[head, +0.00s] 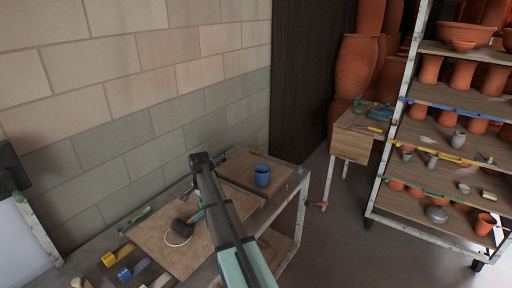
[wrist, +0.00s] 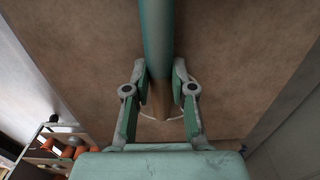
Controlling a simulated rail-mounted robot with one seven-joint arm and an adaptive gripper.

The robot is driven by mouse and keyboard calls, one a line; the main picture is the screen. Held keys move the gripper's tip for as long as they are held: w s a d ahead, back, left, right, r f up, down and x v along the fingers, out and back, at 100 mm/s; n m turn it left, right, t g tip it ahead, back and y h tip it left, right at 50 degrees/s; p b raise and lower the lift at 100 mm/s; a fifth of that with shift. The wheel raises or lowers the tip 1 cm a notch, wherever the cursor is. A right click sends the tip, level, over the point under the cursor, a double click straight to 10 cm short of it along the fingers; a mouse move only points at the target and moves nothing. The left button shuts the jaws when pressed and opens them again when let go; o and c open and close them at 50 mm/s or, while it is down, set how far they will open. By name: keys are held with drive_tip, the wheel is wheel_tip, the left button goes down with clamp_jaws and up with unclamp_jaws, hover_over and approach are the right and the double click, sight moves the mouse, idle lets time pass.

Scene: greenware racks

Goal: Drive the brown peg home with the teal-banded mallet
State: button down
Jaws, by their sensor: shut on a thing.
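The teal-banded mallet (head: 182,228) shows its dark head in the head view, over the tan board on the bench. In the wrist view, its teal and brown handle (wrist: 157,40) runs down between the fingers of my gripper (wrist: 160,78), which is shut on it. The mallet head is outside the wrist view. My gripper is mostly hidden by my arm in the head view. I cannot tell whether the mallet touches the board. I cannot make out the brown peg in either view.
The tan board (head: 160,247) has a white ring on it near the mallet head. A blue cup (head: 262,176) stands on a wooden board to the right. Yellow and blue tools (head: 126,272) lie at the front left. A block wall is behind; a pottery rack (head: 398,130) stands at right.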

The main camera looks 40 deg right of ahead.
drive_tip(key=shift+r, duration=0.1)
drive_tip(key=shift+r+p, duration=1.95)
drive_tip(key=shift+r, duration=1)
drive_tip(key=shift+w, duration=0.1)
